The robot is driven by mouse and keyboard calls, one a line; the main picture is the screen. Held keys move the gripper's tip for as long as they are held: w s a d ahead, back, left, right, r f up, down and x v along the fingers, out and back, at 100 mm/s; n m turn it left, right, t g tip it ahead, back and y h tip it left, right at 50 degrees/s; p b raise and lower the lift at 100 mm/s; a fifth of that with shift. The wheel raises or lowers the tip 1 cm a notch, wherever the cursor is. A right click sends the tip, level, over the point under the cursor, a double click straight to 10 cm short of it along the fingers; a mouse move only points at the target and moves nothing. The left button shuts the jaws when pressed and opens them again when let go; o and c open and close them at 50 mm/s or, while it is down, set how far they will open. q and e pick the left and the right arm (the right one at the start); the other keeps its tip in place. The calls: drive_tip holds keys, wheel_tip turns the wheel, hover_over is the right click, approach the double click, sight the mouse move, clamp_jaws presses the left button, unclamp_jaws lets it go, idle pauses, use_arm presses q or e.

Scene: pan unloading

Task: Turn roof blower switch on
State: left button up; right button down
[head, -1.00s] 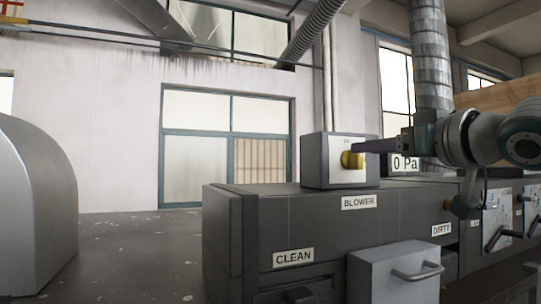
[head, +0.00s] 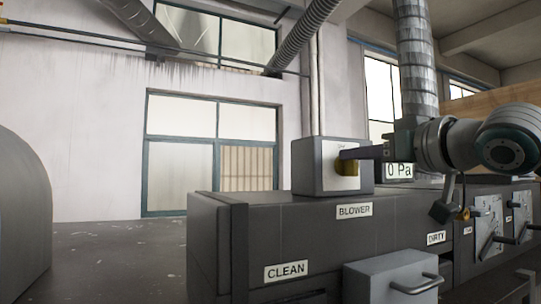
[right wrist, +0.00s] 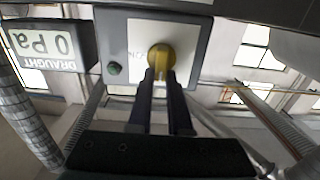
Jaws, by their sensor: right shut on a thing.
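The grey blower switch box (head: 308,170) stands on top of the dark cabinet, above the BLOWER label (head: 354,210). Its yellow knob (head: 347,169) sits on a white plate and is partly hidden by my fingers. My right gripper (head: 349,154) reaches in from the right and is shut on the knob. In the right wrist view, the two dark fingers hold the yellow knob (right wrist: 160,57) between their tips, with the box (right wrist: 197,40) behind. An ON mark shows upside down beside it. My left gripper is not in view.
A draught display (head: 399,171) reading 0 Pa stands right of the box; it also shows upside down in the right wrist view (right wrist: 42,44). A green button (right wrist: 113,69) is beside the knob. A grey drawer (head: 385,280) juts out below.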

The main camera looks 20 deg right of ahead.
drive_tip(key=shift+m, duration=0.3)
drive_tip(key=m+p, duration=0.1)
drive_tip(key=m, duration=0.4)
drive_tip(key=d+f+m+p, duration=0.1)
drive_tip(key=m+p, duration=0.1)
drive_tip(key=m, duration=0.4)
drive_tip(key=f+m+p, duration=0.1)
drive_tip(key=m+p, duration=0.1)
drive_tip(key=m, duration=0.4)
drive_tip(key=shift+w+d, duration=0.1)
drive_tip(key=shift+d, duration=0.25)
drive_tip(key=shift+m, duration=0.3)
idle(0.4)
drive_tip(key=c, duration=0.8)
unclamp_jaws()
drive_tip(key=shift+c, duration=0.2)
